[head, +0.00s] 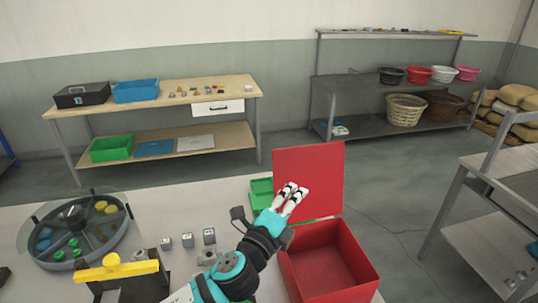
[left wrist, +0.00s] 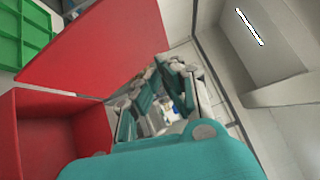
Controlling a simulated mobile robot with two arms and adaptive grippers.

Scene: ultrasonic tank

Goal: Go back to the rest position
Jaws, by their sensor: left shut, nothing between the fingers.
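My left gripper (head: 291,191) is in front of the raised lid of the red box (head: 323,262), above the table. Its white fingers are together with nothing between them. In the left wrist view my left gripper (left wrist: 160,95) shows its teal and grey fingers, with the red lid (left wrist: 105,45) behind and to the left. The red box is open, and the part of its inside that I see looks empty. My right gripper is not in view.
A green tray (head: 262,192) stands behind my gripper, left of the lid. A round sectioned carousel (head: 72,232) with coloured pieces, a yellow-topped fixture (head: 115,270) and several small grey blocks (head: 188,240) are on the table at left. Open floor lies beyond.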

